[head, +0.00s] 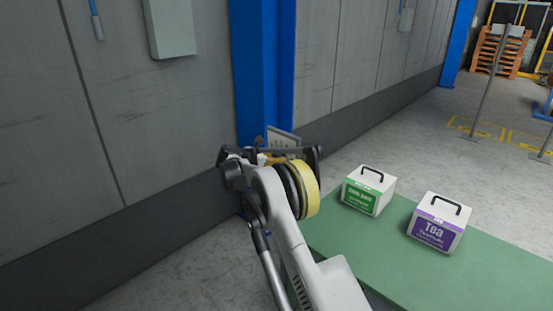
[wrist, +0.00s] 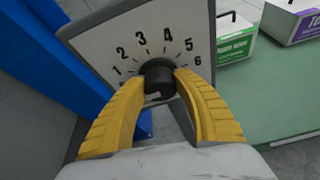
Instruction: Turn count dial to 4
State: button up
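The count dial is a black round knob (wrist: 158,74) on a pale panel (wrist: 100,46) with a dark edge, seen in the wrist view. Numbers 1 to 6 run in an arc around the knob, with 4 above it and slightly right. My gripper (wrist: 160,80) has its yellow fingertips closed against the left and right sides of the knob. I cannot make out which number the knob points to. In the head view, my gripper (head: 278,156) is at the panel (head: 283,138), and my arm hides the knob.
A green-labelled box (head: 368,190) and a purple-labelled box (head: 437,222) stand on a green surface (head: 400,266) to the right. A blue post (head: 265,70) and a grey wall (head: 150,110) stand behind the panel.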

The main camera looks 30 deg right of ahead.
jog(key=shift+c, duration=0.2)
dwell(0.3)
jog(key=m+t, duration=0.2)
jog(key=m, duration=0.1)
jog(key=shift+s+m+t+y+p, duration=0.1)
jog(key=shift+m+t+y+p, duration=0.2)
jog(key=shift+p, duration=0.05)
jog(key=m+t, duration=0.1)
jog(key=m, duration=0.1)
jog(key=m+t+b, duration=0.1)
jog(key=m, duration=0.1)
jog(key=shift+f+m+t, duration=0.1)
jog(key=shift+m+t, duration=0.2)
jog(key=m+t, duration=0.1)
jog(key=m, duration=0.1)
jog(key=m+t+h+b, duration=0.1)
jog(key=m, duration=0.2)
jog(key=shift+h, duration=0.3)
jog(key=m+h, duration=0.1)
jog(key=m, duration=0.2)
jog(key=m+h, duration=0.1)
jog(key=m, duration=0.2)
jog(key=shift+t, duration=0.3)
jog(key=shift+m, duration=0.5)
jog(key=o, duration=1.2)
